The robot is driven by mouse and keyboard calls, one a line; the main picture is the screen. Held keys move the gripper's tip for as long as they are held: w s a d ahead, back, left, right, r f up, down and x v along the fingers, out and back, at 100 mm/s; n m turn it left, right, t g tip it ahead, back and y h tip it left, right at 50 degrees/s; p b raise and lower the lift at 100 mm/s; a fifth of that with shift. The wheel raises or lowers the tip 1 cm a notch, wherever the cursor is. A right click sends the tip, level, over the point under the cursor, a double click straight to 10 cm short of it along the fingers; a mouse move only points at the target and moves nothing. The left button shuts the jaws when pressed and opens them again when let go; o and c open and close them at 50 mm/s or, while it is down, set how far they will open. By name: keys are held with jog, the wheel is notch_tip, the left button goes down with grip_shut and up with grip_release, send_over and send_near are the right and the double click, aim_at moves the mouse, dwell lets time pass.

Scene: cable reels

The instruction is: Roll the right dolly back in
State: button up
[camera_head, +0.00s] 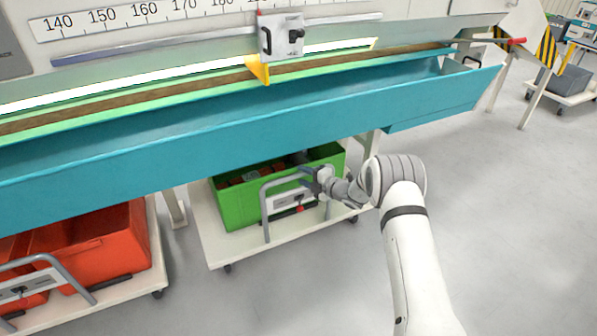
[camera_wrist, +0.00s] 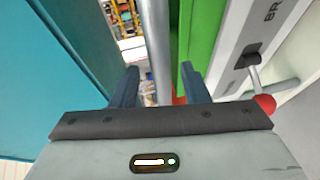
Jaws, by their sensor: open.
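The right dolly (camera_head: 215,248) is a pale flat platform on castors under the teal bench, partly out in front of it. It carries a green bin (camera_head: 236,209) and has a grey tube handle (camera_head: 265,222) with a label plate and a red knob (camera_head: 300,209). My gripper (camera_head: 311,176) is at the upper right part of the handle. In the wrist view my open gripper (camera_wrist: 160,86) has a grey handle tube (camera_wrist: 161,45) between its two dark fingers, with a gap visible beside it. The green bin (camera_wrist: 198,38) and red knob (camera_wrist: 265,103) show at right.
The teal trough (camera_head: 250,136) of the bench overhangs the dolly. A left dolly (camera_head: 130,291) with red bins (camera_head: 105,245) stands at lower left. A bench leg (camera_head: 174,208) stands between the dollies. The floor (camera_head: 480,220) at right is clear.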

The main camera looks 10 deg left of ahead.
jog(key=shift+v, duration=1.45)
jog(key=s+d+r+n+g+h+p, duration=0.1)
jog(key=s+d+r+n+g+p, duration=0.15)
jog(key=s+r+n+p, duration=0.65)
jog(key=s+d+r+n+g+h+p, duration=0.1)
jog(key=s+d+r+n+g+h, duration=0.25)
jog(key=r, duration=1.05)
jog(key=s+d+r+n+y+p, duration=0.1)
jog(key=s+d+r+n+p, duration=0.35)
jog(key=r+n, duration=0.6)
jog(key=s+d+r+n+h+p, duration=0.3)
jog(key=s+d+r+n+p, duration=0.2)
jog(key=s, duration=0.4)
jog(key=s+d+r+n+t+h+p, duration=0.1)
jog(key=s+d+r+n+h+p, duration=0.3)
jog(key=s+d+r+n, duration=0.4)
jog(key=s+d+r+n+h+p, duration=0.3)
jog(key=s+d+r+n+p, duration=0.3)
jog(key=s+d+r, duration=0.2)
jog(key=s, duration=0.2)
jog(key=shift+s+h, duration=0.3)
jog(key=shift+h, duration=0.05)
jog(key=shift+a, duration=0.1)
